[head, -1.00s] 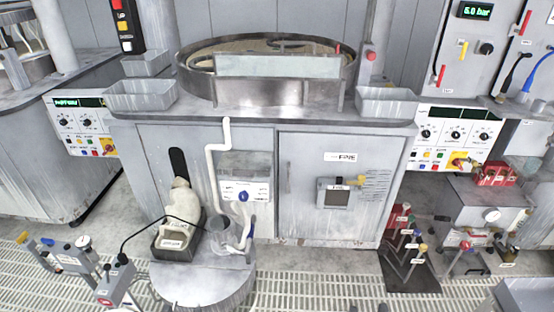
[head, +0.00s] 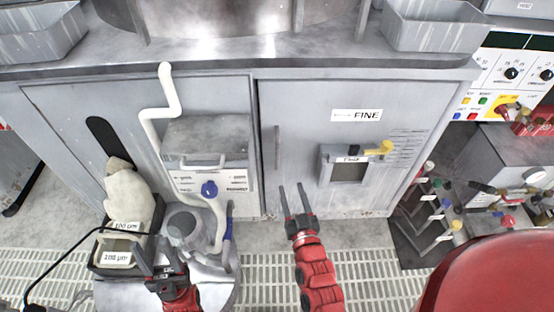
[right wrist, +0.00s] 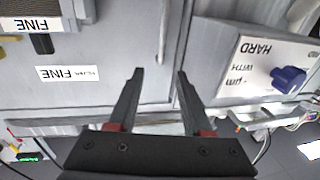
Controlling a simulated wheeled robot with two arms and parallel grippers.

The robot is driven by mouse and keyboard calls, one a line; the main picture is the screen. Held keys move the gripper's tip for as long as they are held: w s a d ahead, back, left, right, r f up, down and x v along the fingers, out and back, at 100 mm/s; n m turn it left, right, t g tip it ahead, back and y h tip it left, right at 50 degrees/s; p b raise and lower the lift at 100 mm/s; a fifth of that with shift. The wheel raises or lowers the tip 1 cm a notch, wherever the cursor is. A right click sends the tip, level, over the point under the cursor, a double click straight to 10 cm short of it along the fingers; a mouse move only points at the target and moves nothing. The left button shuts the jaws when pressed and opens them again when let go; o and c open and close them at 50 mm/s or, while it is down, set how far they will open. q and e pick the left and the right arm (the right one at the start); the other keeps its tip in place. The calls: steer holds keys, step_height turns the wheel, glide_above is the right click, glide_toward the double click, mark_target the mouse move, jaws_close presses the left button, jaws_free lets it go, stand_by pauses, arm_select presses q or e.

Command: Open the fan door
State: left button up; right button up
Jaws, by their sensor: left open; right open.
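A grey cabinet door (head: 330,190) labelled FINE stands shut in the head view. Its vertical bar handle (head: 277,148) is near its left edge; the handle also shows in the right wrist view (right wrist: 163,32). No label reading "fan" is legible. My right gripper (head: 292,188) is open and empty, just below the handle in the picture; in the right wrist view its fingers (right wrist: 157,76) point towards the handle without enclosing it. My left gripper (head: 153,250) is open and empty by the round metal stand.
Left of the door hangs a grey box (head: 208,145) with a blue knob. Right of the door is a rack of coloured knobs (head: 430,225). Grating floor lies in front.

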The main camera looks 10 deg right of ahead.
mark_target(278, 151)
steer(key=w, duration=1.1)
steer(key=w+f, duration=0.1)
steer(key=w, duration=0.5)
steer(key=shift+a+b, duration=0.1)
steer(key=shift+b, duration=0.3)
jaws_close()
stand_by(0.6)
